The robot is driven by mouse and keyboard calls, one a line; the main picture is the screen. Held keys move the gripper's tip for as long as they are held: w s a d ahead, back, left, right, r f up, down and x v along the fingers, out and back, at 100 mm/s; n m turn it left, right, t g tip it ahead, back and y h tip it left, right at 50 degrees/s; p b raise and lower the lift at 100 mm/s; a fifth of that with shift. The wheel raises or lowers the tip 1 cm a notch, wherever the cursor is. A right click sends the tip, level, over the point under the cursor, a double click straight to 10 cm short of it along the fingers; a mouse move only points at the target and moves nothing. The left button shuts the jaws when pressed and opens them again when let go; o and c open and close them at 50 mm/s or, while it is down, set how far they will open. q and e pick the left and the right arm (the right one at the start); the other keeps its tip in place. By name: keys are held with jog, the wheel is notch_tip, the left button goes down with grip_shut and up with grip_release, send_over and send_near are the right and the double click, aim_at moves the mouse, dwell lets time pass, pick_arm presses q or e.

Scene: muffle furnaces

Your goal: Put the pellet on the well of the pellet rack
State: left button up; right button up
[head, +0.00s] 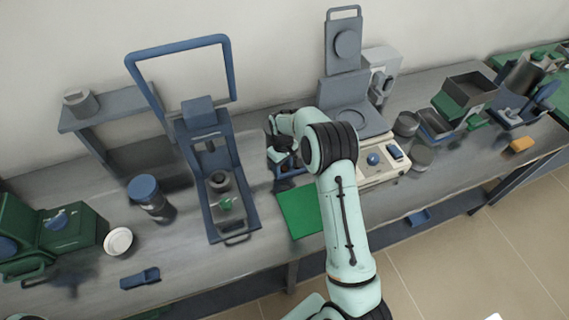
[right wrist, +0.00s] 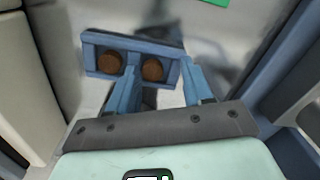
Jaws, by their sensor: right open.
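The blue pellet rack (right wrist: 90,50) lies ahead of my right gripper in the right wrist view. Two round brown pieces, a left one (right wrist: 109,63) and a right one (right wrist: 153,69), show in its two openings. I cannot tell for sure which of them is the pellet. My right gripper (right wrist: 159,72) is open, and its two blue fingers reach toward the right half of the rack, with the right brown piece between them in the picture. Contact cannot be told. In the head view my right gripper (head: 286,160) is dark and partly hidden by my arm. My left gripper is out of view.
A blue press (head: 243,215) stands left of my right gripper. A green mat (head: 300,210) lies in front of it. A grey device (head: 345,90) and a cream box with a blue knob (head: 378,172) stand to the right. Bench space left of the press is partly clear.

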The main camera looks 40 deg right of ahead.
aim_at(284, 168)
notch_tip(284, 168, up, 13)
jog(key=shift+w+d, duration=0.15)
jog(key=shift+d, duration=0.2)
jog(key=shift+f, duration=0.15)
